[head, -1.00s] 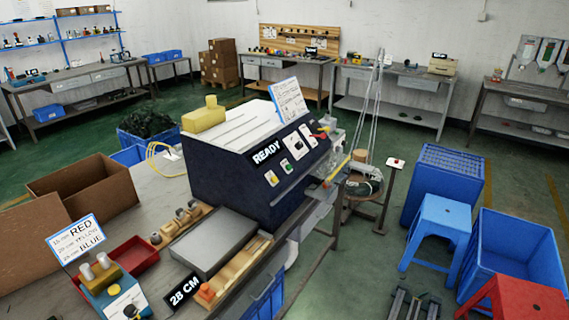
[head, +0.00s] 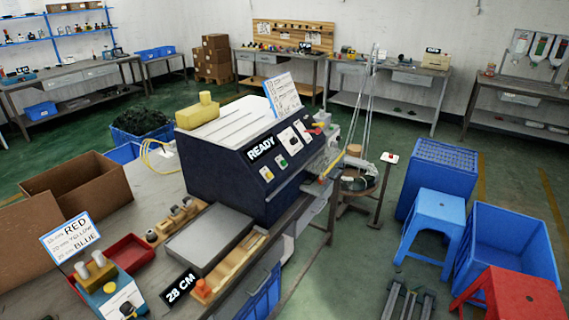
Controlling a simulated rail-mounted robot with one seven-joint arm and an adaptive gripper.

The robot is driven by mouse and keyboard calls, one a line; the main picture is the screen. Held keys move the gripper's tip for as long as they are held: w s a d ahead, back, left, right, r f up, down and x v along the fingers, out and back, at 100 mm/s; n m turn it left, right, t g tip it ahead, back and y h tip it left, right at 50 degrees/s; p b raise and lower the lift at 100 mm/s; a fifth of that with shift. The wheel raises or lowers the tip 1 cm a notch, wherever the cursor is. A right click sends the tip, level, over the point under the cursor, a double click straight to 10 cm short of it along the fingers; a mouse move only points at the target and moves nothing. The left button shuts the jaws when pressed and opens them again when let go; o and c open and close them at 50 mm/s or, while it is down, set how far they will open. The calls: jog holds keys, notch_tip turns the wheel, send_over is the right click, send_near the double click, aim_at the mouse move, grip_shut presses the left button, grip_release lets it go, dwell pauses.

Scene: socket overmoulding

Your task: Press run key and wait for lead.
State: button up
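A dark blue machine (head: 225,170) stands on the workbench in the middle of the head view. Its sloped front panel carries a sign reading "READY" (head: 260,149). Beside the sign are several keys, among them a yellow one (head: 266,174), a green one (head: 282,161) and a red knob (head: 316,130). I cannot tell from their markings which is the run key. A display reading "28 CM" (head: 179,287) stands at the bench front. No lead can be made out clearly at the machine's outlet on its right side. My gripper is not in view.
A grey plate (head: 208,240), a wooden rail (head: 235,266) and a red tray (head: 125,260) lie on the bench. A sign (head: 71,238) lists red, yellow and blue lengths. Blue crates (head: 510,245) and stools (head: 435,222) stand at right.

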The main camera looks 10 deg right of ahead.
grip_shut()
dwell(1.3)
